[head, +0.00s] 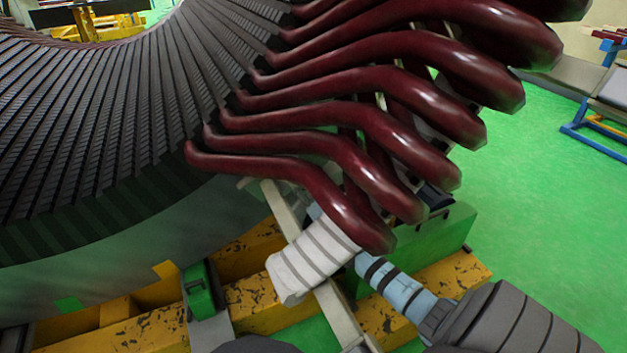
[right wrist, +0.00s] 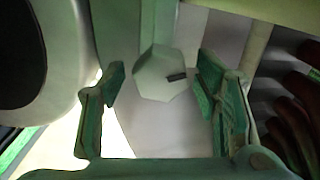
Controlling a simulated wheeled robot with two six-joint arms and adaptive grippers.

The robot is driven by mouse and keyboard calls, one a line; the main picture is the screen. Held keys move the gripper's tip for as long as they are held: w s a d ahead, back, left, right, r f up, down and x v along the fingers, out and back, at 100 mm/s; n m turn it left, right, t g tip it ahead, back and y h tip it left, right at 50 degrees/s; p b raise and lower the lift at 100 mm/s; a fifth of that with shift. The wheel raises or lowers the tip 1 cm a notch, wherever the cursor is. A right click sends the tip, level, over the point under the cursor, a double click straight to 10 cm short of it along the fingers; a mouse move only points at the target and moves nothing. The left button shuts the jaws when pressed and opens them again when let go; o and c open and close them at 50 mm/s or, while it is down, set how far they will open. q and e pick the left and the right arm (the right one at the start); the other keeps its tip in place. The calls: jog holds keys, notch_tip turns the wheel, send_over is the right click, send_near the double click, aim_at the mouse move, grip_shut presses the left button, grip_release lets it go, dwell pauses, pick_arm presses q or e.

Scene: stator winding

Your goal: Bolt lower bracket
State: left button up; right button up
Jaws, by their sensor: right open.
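My right gripper (right wrist: 162,74) is open in the right wrist view, with a green finger on each side. A pale hexagonal bolt head (right wrist: 155,78) with a small dark mark shows between the fingers, apart from both as far as I can tell. In the head view, my right arm comes in from the lower right and its end is hidden behind the lowest red coil ends. A pale ribbed block (head: 312,262) sits below these coil ends, by a pale beam (head: 340,312). I cannot tell which part is the lower bracket. My left gripper is not in view.
The big dark stator core (head: 95,125) fills the left of the head view. Several dark red coil ends (head: 375,125) overhang from it. A yellow base frame (head: 140,330) and green blocks stand below. Open green floor (head: 560,190) lies at the right, with a blue-framed bench beyond.

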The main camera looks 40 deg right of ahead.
jog(key=v, duration=1.1)
jog(key=shift+s, duration=0.1)
